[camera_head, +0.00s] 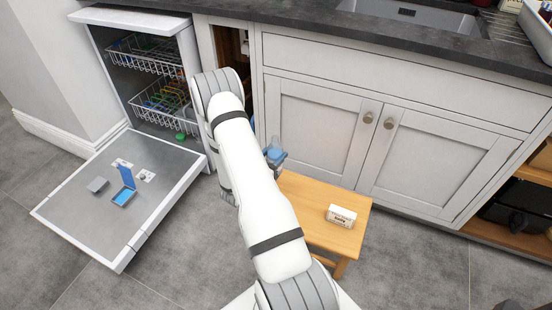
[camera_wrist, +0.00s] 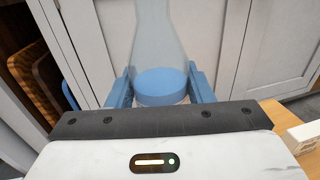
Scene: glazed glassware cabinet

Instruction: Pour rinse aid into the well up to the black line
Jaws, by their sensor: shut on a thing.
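My gripper (camera_wrist: 160,88) is shut on a clear, tapering bottle (camera_wrist: 162,50) with blue liquid in its bottom. The bottle stands about upright between the two blue fingers, and its top is cut off in the wrist view. In the head view the bottle (camera_head: 275,146) shows beside my arm, near the stool's left end. The lowered dishwasher door (camera_head: 75,215) carries a blue compartment (camera_head: 123,197) with a raised blue lid (camera_head: 126,175). Small pale fittings (camera_head: 146,176) with dark marks lie beside it. I cannot make out a black line or which opening is the well.
A wooden stool (camera_head: 335,238) with a white labelled box (camera_head: 341,216) stands right of my arm. The open dishwasher has racks (camera_head: 160,100) above its door. A narrow open cupboard (camera_head: 228,45) and closed white cupboard doors (camera_head: 310,125) line the back. A grey square flap (camera_head: 97,184) sits on the dishwasher door.

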